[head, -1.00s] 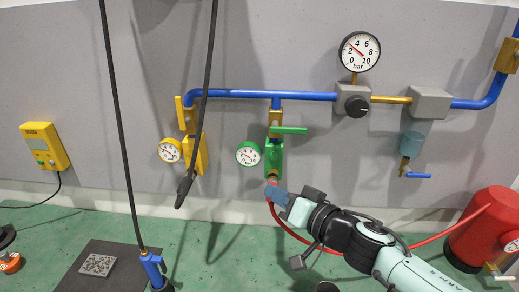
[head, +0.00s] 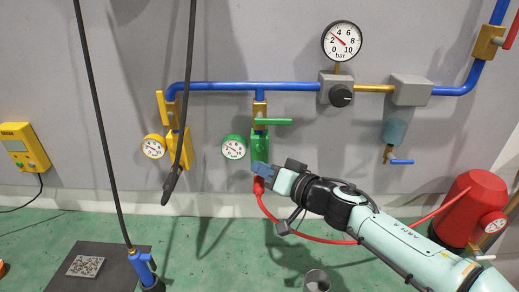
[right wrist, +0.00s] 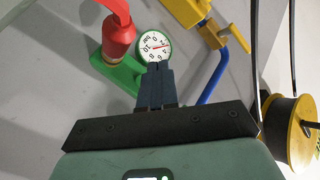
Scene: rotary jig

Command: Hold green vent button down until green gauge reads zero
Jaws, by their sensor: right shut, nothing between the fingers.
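The green gauge (head: 234,147) is a white dial with a green rim on the wall, left of a green valve block (head: 260,143). In the right wrist view the green gauge (right wrist: 154,47) appears turned over; its red needle points away from the "bar" label, but the exact reading is too small to tell. The green vent button cannot be made out. My right gripper (head: 261,169) is shut and empty at the lower end of the green block. In the wrist view its fingertips (right wrist: 160,66) overlap the dial's near edge; contact cannot be told. My left gripper is out of view.
A red hose (head: 300,232) runs from below the green block to a red tank (head: 472,203). A yellow valve and gauge (head: 154,146) are to the left. A blue pipe (head: 225,87) runs above. A black hanging cable (head: 187,110) passes left of the green gauge.

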